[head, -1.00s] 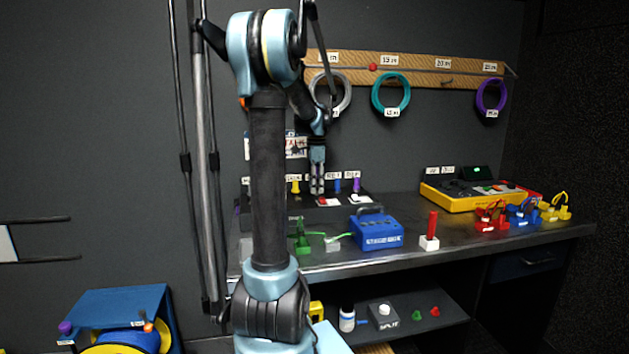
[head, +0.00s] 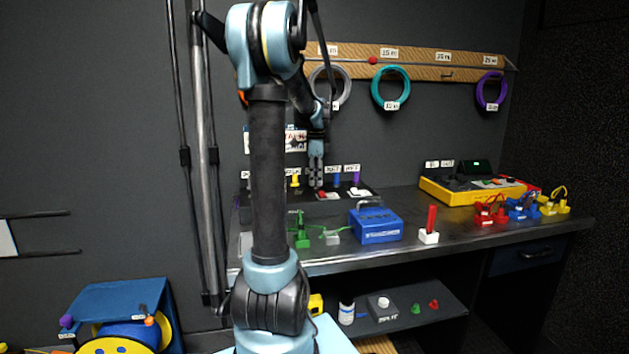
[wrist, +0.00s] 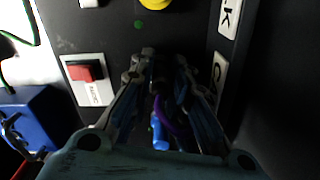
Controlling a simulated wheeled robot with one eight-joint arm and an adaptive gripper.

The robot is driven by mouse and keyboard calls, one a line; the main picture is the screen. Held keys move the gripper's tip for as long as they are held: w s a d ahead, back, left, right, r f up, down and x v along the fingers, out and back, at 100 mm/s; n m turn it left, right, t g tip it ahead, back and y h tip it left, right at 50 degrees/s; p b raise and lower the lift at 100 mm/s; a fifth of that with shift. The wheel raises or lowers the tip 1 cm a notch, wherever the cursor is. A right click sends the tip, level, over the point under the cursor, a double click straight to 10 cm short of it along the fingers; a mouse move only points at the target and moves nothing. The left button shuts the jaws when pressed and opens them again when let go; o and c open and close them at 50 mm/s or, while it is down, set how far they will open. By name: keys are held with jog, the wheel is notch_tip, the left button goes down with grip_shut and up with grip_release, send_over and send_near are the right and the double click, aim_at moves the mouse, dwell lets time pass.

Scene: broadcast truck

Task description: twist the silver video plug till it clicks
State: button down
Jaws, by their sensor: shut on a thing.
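My gripper (head: 316,183) is pointed down at the sloped black connector panel (head: 276,195) at the back of the bench. In the wrist view its fingertips (wrist: 158,58) are close together, shut on a small grey piece at the panel. I take this to be the silver video plug; the fingers hide nearly all of it, so how far it is turned cannot be seen. A yellow plug (head: 295,181) stands just left of the gripper. A blue plug (head: 336,180) and a purple plug (head: 357,179) stand to its right.
A red switch (wrist: 86,72) on a white plate is close beside the fingers. A blue box (head: 376,226) and a red stick in a white base (head: 430,225) stand in front. A yellow console (head: 470,190) is at right. Coiled cables hang above.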

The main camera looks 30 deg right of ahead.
jog(key=shift+m, duration=0.9)
jog(key=m, duration=0.2)
jog(key=shift+m, duration=0.8)
jog(key=shift+m, duration=1.7)
jog(key=c, duration=1.4)
grip_release()
jog(key=shift+m, duration=0.3)
jog(key=shift+c, duration=0.2)
